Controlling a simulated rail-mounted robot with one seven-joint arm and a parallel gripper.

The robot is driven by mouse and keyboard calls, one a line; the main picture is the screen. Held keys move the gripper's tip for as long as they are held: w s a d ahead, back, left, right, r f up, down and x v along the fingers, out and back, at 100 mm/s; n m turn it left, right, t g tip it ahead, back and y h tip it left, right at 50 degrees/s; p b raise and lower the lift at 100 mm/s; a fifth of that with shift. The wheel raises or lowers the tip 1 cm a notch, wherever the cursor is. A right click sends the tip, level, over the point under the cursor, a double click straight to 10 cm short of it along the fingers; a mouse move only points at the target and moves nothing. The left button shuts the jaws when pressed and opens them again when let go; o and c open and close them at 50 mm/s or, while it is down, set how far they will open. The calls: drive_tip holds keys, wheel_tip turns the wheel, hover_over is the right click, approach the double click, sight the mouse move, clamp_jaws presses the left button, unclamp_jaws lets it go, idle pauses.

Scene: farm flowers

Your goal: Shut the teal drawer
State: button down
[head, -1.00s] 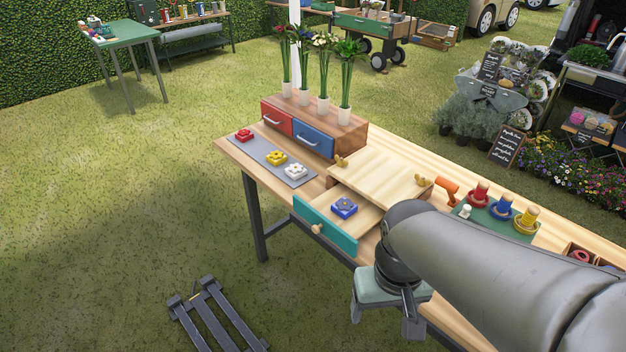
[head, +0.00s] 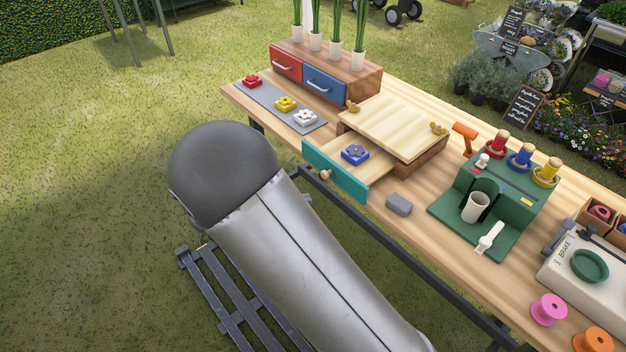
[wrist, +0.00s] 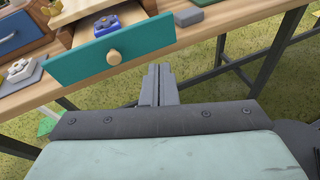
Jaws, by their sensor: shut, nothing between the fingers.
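The teal drawer (head: 336,172) stands pulled out of the wooden box (head: 392,128) on the bench, with a blue flower block (head: 355,154) lying inside it. In the wrist view the teal drawer front (wrist: 140,50) faces me, with its round wooden knob (wrist: 114,57) near the middle. My gripper (wrist: 158,70) is shut and empty, in front of and below the right part of the drawer front. No contact with the drawer shows. In the head view my gripper is hidden behind my arm.
A grey block (head: 398,205) lies on the bench right of the drawer. A green stand (head: 490,215) with spools is further right. Red, yellow and white flower blocks lie on a grey mat (head: 297,129) to the left. A dark metal frame (head: 225,300) lies on the grass.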

drive_tip(key=w+a+f+n+t, duration=0.1)
drive_tip(key=a+f+n+t, duration=0.25)
drive_tip(key=a, duration=0.35)
drive_tip(key=t+p, duration=0.1)
drive_tip(key=p, duration=0.1)
approach(341, 164)
drive_tip(key=shift+s+n, duration=0.35)
drive_tip(key=shift+s, duration=0.05)
drive_tip(key=x, duration=0.3)
drive_tip(key=b+x, duration=0.1)
drive_tip(key=x, duration=0.5)
drive_tip(key=shift+w+d+r+b, duration=0.25)
drive_tip(key=shift+w+r+b, duration=0.05)
drive_tip(key=shift+r+b, duration=0.05)
